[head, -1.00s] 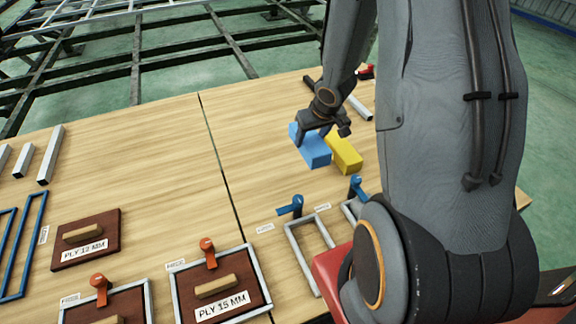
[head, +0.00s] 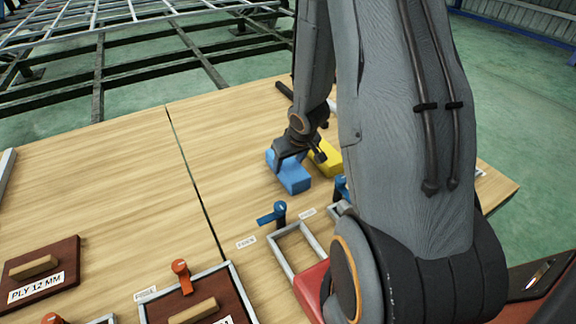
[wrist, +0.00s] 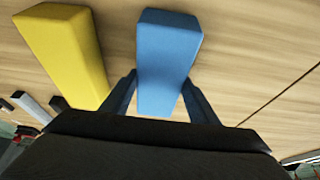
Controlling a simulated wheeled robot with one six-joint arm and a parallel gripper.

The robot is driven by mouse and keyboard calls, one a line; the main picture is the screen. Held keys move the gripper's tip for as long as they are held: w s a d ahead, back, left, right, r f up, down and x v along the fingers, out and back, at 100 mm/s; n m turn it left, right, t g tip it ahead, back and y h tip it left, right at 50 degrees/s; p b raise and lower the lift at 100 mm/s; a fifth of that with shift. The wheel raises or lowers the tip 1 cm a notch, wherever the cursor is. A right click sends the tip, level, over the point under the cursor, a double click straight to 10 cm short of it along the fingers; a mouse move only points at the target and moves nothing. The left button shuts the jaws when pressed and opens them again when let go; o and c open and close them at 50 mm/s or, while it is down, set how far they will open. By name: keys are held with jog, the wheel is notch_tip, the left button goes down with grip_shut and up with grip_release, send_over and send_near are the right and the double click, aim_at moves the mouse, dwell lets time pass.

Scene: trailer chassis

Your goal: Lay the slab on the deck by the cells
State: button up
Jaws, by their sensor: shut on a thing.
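My gripper (head: 298,155) is shut on a blue block (head: 292,180), with its fingers on either side of the block in the wrist view (wrist: 168,55). I cannot tell whether the block is clear of the wooden deck (head: 140,180). A yellow block (head: 326,160) lies close beside it, partly hidden by my gripper; it also shows at the left in the wrist view (wrist: 62,50). A grey-framed cell (head: 285,262) with a blue clamp (head: 273,214) lies nearer me, and another clamped cell is partly hidden by my arm.
A dark board marked PLY 12 MM (head: 42,272) lies at the left. A framed board (head: 200,300) with an orange clamp (head: 182,275) sits at the front. A seam crosses the deck. Dark and grey bars lie beyond the blocks; the deck's left middle is clear.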

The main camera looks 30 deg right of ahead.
jog(key=shift+f, duration=0.15)
jog(key=o, duration=1.1)
jog(key=shift+c, duration=0.2)
